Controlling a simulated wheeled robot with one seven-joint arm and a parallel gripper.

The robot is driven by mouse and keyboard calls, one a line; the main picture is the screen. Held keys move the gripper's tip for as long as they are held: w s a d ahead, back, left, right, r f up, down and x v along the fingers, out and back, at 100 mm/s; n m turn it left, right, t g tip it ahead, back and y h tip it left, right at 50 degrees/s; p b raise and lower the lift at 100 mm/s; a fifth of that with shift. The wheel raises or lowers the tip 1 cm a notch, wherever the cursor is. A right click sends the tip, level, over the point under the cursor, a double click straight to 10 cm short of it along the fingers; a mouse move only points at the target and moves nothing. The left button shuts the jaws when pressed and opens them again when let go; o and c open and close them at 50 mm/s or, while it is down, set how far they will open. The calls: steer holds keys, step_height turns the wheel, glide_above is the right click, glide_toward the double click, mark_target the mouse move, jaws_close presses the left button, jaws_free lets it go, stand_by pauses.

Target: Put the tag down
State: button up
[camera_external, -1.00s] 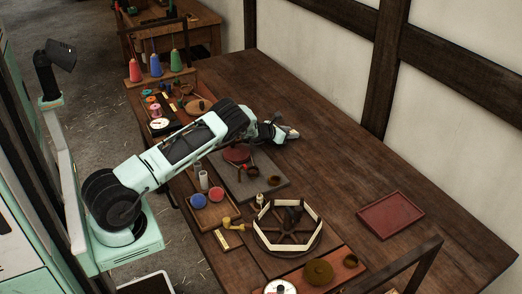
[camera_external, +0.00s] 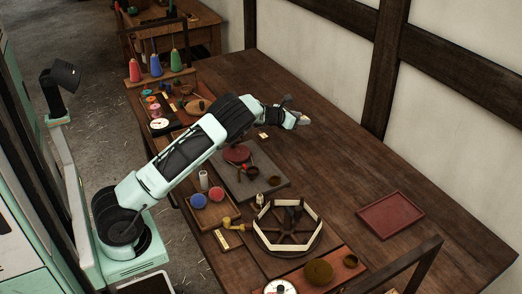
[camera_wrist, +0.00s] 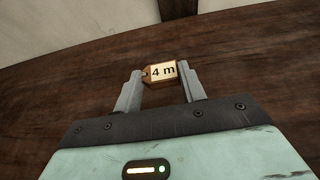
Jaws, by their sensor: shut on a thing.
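The tag (camera_wrist: 163,73), a small wooden block with a pale face reading "4 m", is held between the two grey fingertips of my gripper (camera_wrist: 159,74) in the wrist view. Dark table wood lies behind it; its height above the table is hard to tell. In the external view my gripper (camera_external: 299,118) is over the far part of the long table, near the wall side. The tag is too small there to make out clearly.
The wooden table (camera_external: 350,170) is bare around and right of my gripper. A small pale piece (camera_external: 263,135) lies by my wrist. An empty red tray (camera_external: 391,214) sits at right. A spoked wheel (camera_external: 288,226), a grey board (camera_external: 248,182) and spools crowd the near side.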

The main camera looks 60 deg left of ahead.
steer(key=h+b, duration=0.1)
steer(key=b, duration=0.5)
glide_above(307, 159)
steer(key=shift+m, duration=0.3)
step_height(307, 159, down, 10)
steer(key=shift+s+d+f+b, duration=0.1)
steer(key=shift+s+b, duration=0.05)
steer(key=shift+b, duration=0.4)
steer(key=shift+f+b, duration=0.25)
steer(key=shift+b, duration=0.05)
steer(key=o, duration=0.9)
steer(key=shift+r, duration=0.1)
steer(key=shift+r, duration=0.1)
